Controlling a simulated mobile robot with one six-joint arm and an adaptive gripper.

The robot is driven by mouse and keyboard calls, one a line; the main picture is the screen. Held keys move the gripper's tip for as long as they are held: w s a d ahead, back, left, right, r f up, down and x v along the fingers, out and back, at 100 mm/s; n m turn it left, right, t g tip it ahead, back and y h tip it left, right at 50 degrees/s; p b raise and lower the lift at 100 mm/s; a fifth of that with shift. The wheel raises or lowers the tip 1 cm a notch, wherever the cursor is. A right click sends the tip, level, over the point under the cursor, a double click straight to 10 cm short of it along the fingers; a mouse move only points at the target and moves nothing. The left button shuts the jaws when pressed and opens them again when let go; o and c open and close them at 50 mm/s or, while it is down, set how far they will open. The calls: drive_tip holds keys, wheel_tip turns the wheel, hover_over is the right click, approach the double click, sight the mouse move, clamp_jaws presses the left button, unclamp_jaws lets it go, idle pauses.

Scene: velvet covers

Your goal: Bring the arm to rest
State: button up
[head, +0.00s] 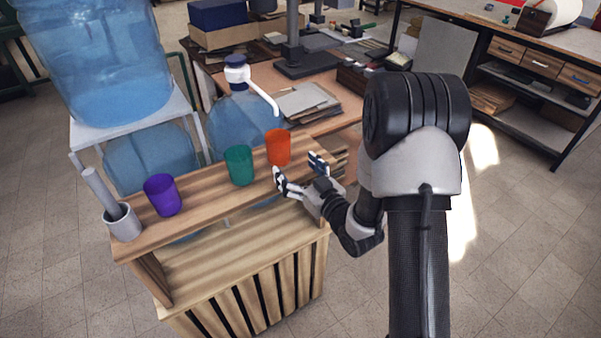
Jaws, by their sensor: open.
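My gripper (301,177) is open and empty, its two fingers spread apart near the right end of the wooden shelf (205,204). It is just right of and in front of the orange cup (278,147), and no cup is between its fingers. My arm comes in from the right side and is bent at the elbow. A green cup (239,165) stands upright left of the orange one. A purple cup (162,195) stands upright farther left on the same shelf.
A grey mortar with a pestle (122,222) stands at the shelf's left end. Large blue water bottles (97,60) are behind the shelf. A desk with papers (307,101) is behind my gripper. Tiled floor (520,240) is clear on the right.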

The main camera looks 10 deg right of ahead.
drive_tip(key=shift+v, duration=1)
drive_tip(key=s+d+r+m+g+h, duration=0.25)
drive_tip(key=s+r+g+h, duration=0.35)
drive_tip(key=s+r, duration=0.35)
drive_tip(key=s+a+r+g, duration=0.1)
drive_tip(key=s+g, duration=0.2)
drive_tip(key=s, duration=0.8)
drive_tip(key=s+a+r+m+g, duration=0.1)
drive_tip(key=s+a+g, duration=0.1)
drive_tip(key=s, duration=1)
drive_tip(key=shift+a+r+g+y, duration=0.15)
drive_tip(key=shift+a+g+y, duration=0.15)
drive_tip(key=shift+g, duration=0.2)
